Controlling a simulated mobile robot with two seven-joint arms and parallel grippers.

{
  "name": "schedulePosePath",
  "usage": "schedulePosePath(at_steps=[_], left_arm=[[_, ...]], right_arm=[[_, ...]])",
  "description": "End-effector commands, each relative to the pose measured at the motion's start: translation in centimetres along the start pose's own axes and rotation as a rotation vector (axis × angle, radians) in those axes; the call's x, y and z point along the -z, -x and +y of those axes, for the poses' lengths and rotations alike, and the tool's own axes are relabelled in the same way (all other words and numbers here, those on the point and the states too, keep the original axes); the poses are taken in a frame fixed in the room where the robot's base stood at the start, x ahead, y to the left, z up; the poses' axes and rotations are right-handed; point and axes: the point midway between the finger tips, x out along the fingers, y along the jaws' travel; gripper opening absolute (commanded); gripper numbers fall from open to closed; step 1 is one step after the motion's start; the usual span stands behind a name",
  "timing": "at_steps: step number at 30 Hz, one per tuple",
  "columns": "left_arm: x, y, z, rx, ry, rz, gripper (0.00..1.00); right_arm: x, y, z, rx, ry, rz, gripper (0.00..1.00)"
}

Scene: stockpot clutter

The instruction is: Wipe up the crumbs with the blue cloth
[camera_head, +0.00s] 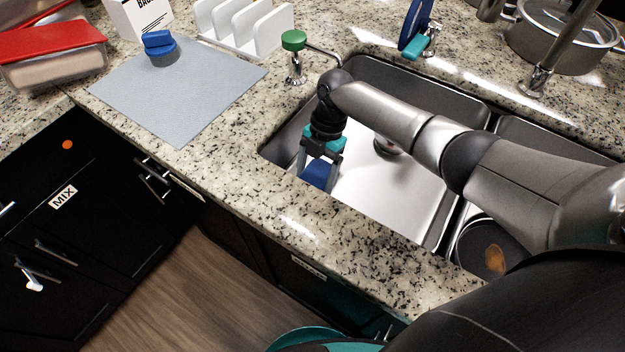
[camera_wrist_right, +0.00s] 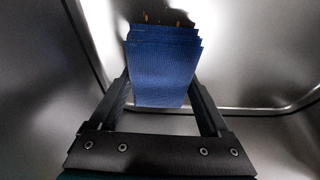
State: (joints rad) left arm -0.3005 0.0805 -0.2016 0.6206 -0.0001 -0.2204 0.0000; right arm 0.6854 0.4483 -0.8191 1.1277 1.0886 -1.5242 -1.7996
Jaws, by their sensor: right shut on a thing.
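The blue cloth (camera_head: 317,174) is in the left basin of the sink (camera_head: 400,184), near its front left corner. It also shows in the right wrist view as a folded stack of layers (camera_wrist_right: 163,68). My right gripper (camera_head: 320,160) reaches down into the basin and is shut on the cloth, with one finger on each side. A few small orange-brown specks (camera_wrist_right: 147,17), which look like crumbs, show at the cloth's far edge in the wrist view. No crumbs can be made out in the head view. My left gripper is not in view.
A grey mat (camera_head: 180,95) with a blue-topped item (camera_head: 160,46) lies on the counter at left. A white rack (camera_head: 244,26), a green-topped dispenser (camera_head: 294,45) and a blue brush (camera_head: 415,25) stand behind. A pot (camera_head: 560,45) is back right. A dark pan (camera_head: 475,258) sits in the right basin.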

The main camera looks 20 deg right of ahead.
Motion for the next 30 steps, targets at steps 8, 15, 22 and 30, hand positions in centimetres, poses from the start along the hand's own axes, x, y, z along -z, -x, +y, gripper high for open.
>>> schedulePosePath(at_steps=[8, 15, 22, 30], left_arm=[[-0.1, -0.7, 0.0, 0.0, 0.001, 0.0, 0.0], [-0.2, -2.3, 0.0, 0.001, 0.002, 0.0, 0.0], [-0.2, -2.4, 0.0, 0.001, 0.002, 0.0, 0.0], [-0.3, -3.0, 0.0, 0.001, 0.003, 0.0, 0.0]], right_arm=[[-1.1, 0.1, -0.1, 0.003, -0.007, -0.008, 0.0], [-3.1, 0.8, -0.1, 0.003, -0.008, -0.007, 0.0], [-3.4, 1.3, -0.1, 0.002, -0.004, -0.004, 0.0], [-3.8, 1.3, 0.1, 0.0, -0.003, -0.004, 0.0]])
